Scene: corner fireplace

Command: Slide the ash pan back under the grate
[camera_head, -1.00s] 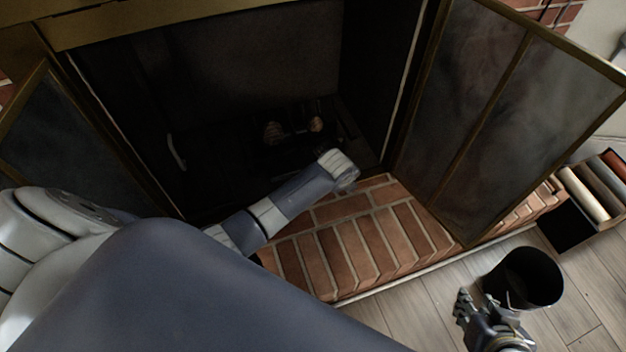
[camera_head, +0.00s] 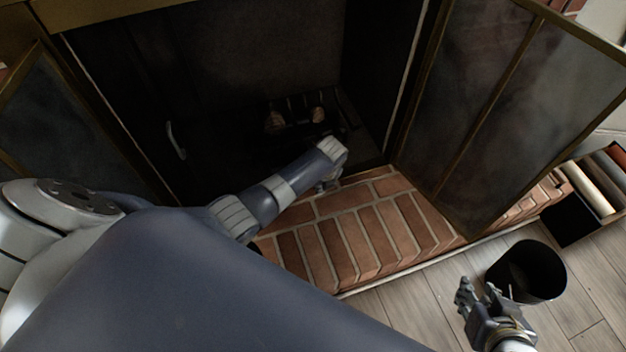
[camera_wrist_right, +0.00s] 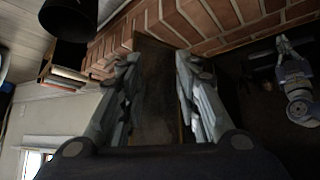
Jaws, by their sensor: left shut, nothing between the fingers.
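The grate (camera_head: 298,112) sits inside the dark firebox with pale log-like lumps on it. I cannot make out the ash pan against the dark floor under it. My left gripper (camera_head: 327,184) is at the firebox mouth, just above the inner edge of the brick hearth. It is mostly hidden below my left wrist, and it is shut with nothing in it. The left arm also shows in the right wrist view. My right gripper (camera_head: 478,297) is beside the black bucket, away from the firebox. In the right wrist view its fingers (camera_wrist_right: 155,95) are spread apart and empty.
The brick hearth (camera_head: 350,235) is bare. The glass doors stand open, the right one (camera_head: 500,110) reaching over the hearth. A black bucket (camera_head: 525,271) and a box of rolled or book-like items (camera_head: 590,190) stand at the right. A curved metal bar (camera_head: 175,140) shows inside the firebox.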

